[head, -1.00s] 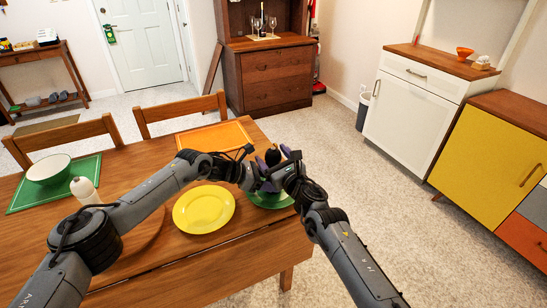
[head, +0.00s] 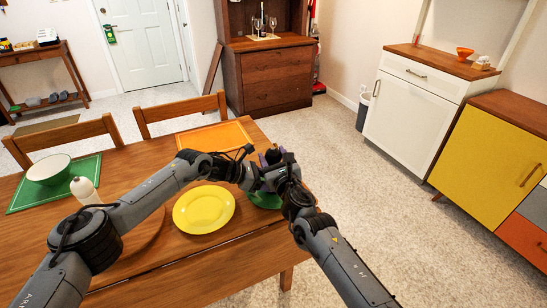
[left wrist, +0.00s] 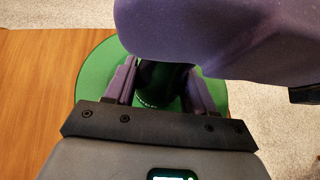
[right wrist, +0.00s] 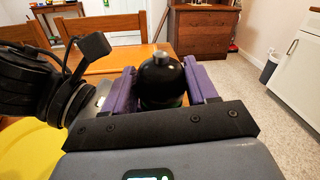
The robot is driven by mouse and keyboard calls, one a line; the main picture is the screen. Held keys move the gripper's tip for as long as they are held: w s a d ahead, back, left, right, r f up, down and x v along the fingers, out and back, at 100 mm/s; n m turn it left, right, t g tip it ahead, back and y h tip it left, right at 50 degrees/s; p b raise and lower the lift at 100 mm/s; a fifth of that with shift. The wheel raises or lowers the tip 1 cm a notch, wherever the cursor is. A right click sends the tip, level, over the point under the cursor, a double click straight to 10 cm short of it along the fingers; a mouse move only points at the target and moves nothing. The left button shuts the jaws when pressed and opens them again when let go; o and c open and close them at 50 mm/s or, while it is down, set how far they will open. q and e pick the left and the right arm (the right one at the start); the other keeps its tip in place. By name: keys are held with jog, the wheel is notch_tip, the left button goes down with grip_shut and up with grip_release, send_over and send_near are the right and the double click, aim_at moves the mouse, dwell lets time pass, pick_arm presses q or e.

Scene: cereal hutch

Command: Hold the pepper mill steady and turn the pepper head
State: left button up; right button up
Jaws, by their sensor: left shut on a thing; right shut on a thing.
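The pepper mill is dark, with a round black head (right wrist: 162,82) and a small silver knob on top in the right wrist view. It stands upright over the green plate (left wrist: 96,80) near the table's right end. My left gripper (left wrist: 160,88) is shut on the mill's dark lower body, its purple fingers on either side. My right gripper (right wrist: 163,90) is shut on the mill's head, above the left one. In the head view both grippers crowd the mill (head: 273,155) and hide most of it. A purple finger of the right gripper covers the left wrist view's top.
A yellow plate (head: 204,210) lies left of the grippers on the wooden table (head: 215,262). An orange placemat (head: 214,138) lies behind. A white bottle (head: 84,190) and a bowl (head: 49,169) on a green mat stand at the left. Open floor lies to the right.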

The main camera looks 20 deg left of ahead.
jog(key=shift+m+t+h, duration=1.4)
jog(key=shift+m+h, duration=0.4)
jog(key=shift+h, duration=0.6)
jog(key=o, duration=1)
jog(key=shift+s, duration=0.2)
jog(key=shift+v, duration=5.85)
jog(key=shift+a, duration=0.1)
